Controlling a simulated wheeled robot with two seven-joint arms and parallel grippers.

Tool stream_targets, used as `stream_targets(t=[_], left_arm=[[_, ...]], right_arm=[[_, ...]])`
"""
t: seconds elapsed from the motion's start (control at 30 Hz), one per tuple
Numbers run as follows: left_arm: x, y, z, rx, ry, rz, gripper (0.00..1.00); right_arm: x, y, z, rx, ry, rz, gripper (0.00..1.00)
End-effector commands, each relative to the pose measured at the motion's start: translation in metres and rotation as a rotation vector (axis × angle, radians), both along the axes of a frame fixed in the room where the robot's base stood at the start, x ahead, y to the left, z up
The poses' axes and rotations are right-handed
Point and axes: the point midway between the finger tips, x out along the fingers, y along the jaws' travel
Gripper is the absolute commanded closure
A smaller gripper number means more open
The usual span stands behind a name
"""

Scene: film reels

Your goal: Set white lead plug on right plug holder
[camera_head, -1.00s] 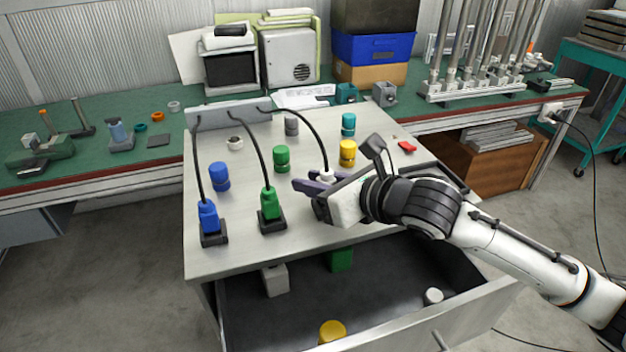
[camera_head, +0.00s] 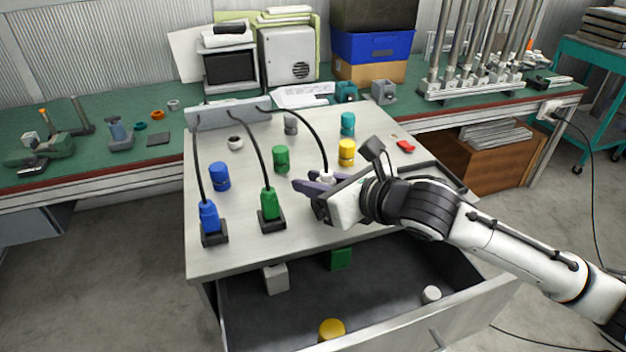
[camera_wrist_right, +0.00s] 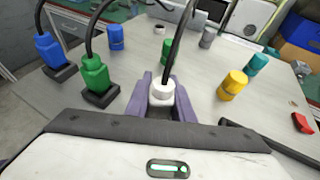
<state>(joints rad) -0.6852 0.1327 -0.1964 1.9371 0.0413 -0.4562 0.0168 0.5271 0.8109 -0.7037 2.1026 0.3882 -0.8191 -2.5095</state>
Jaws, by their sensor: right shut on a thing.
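The white lead plug (camera_head: 327,176) hangs on a black cable over the right part of the grey table top. My right gripper (camera_head: 318,186) is shut on it; in the right wrist view the white plug (camera_wrist_right: 162,92) stands upright between the purple fingers (camera_wrist_right: 163,103). The blue plug (camera_head: 209,216) sits in the left black holder (camera_head: 214,239). The green plug (camera_head: 269,203) sits in the middle black holder (camera_head: 271,224). The right plug holder is not visible; my gripper and arm cover the table there. My left gripper is not in view.
Blue (camera_head: 219,176), green (camera_head: 281,158), yellow (camera_head: 346,152) and teal (camera_head: 348,124) cylinders stand on the table top (camera_head: 240,254). A red piece (camera_head: 405,146) lies at its right. Below, an open drawer (camera_head: 380,290) holds loose blocks and cylinders.

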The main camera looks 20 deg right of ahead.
Motion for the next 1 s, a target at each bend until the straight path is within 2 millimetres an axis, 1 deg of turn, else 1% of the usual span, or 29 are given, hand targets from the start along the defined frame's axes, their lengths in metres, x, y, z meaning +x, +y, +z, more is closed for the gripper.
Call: stream_targets(t=[0.1, 0.23, 0.57, 1.0], left_arm=[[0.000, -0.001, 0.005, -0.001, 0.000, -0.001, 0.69], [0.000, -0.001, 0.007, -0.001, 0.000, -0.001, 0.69], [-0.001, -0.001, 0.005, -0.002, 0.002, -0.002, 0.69], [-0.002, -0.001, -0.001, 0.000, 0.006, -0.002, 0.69]], right_arm=[[0.000, 0.000, 0.002, -0.001, -0.002, 0.001, 1.00], [0.000, 0.000, 0.001, -0.001, -0.002, 0.001, 1.00], [0.000, 0.000, 0.000, 0.000, -0.001, 0.000, 1.00], [0.000, 0.000, -0.009, 0.000, 0.000, 0.000, 1.00]])
